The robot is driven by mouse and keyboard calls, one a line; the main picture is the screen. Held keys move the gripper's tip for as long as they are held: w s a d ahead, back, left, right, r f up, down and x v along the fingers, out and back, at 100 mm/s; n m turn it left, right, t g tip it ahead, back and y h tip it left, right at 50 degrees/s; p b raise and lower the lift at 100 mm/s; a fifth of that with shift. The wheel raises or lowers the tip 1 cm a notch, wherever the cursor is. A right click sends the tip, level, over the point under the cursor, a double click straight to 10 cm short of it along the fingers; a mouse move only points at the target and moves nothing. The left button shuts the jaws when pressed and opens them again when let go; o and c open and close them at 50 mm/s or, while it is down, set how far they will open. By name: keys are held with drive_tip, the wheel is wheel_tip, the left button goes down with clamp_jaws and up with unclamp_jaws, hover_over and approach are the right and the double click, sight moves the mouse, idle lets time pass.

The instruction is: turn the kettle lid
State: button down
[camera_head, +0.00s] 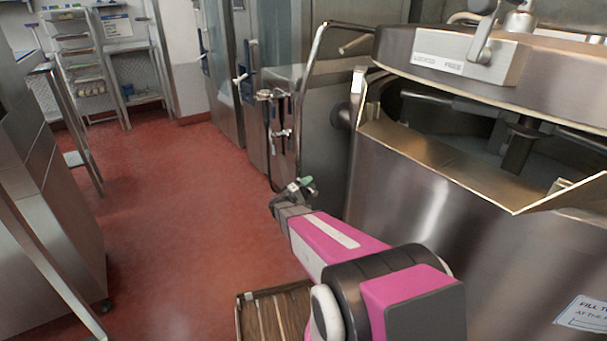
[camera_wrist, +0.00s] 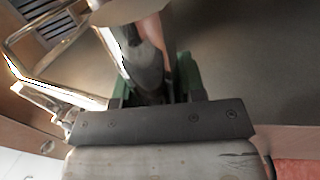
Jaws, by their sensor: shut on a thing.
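The kettle (camera_head: 420,215) is a large steel vessel at the right of the head view. Its round steel lid (camera_head: 400,45) is tilted up, with a dark gap over the rim. A bent steel tube handle (camera_head: 312,62) runs from the lid's left side down towards my gripper (camera_head: 302,187). My gripper has green fingertips and is low, left of the kettle wall. In the wrist view my gripper (camera_wrist: 155,92) is shut on a shiny metal bar (camera_wrist: 140,45), which appears to be this handle. The fingers partly hide the contact.
A grey block marked with labels (camera_head: 470,58) sits on the lid. Valves and pipes (camera_head: 280,130) are on the cabinet behind. Red floor (camera_head: 170,210) is clear at left, beside steel counters (camera_head: 45,190).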

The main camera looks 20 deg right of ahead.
drive_tip(key=w+d+f, duration=0.1)
drive_tip(key=d+f, duration=0.2)
drive_tip(key=f, duration=0.4)
drive_tip(key=w+d+f+h, duration=0.1)
drive_tip(key=d+f, duration=0.3)
drive_tip(key=f, duration=0.2)
drive_tip(key=shift+w+f, duration=0.2)
drive_tip(key=shift+f, duration=0.15)
drive_tip(key=c, duration=1.7)
unclamp_jaws()
drive_tip(key=shift+d+f, duration=0.1)
drive_tip(key=shift+f, duration=0.05)
drive_tip(key=o, duration=1)
drive_tip(key=shift+w, duration=0.1)
drive_tip(key=shift+d, duration=0.1)
drive_tip(key=v, duration=1)
drive_tip(key=shift+s+a, duration=0.25)
drive_tip(key=shift+a, duration=0.15)
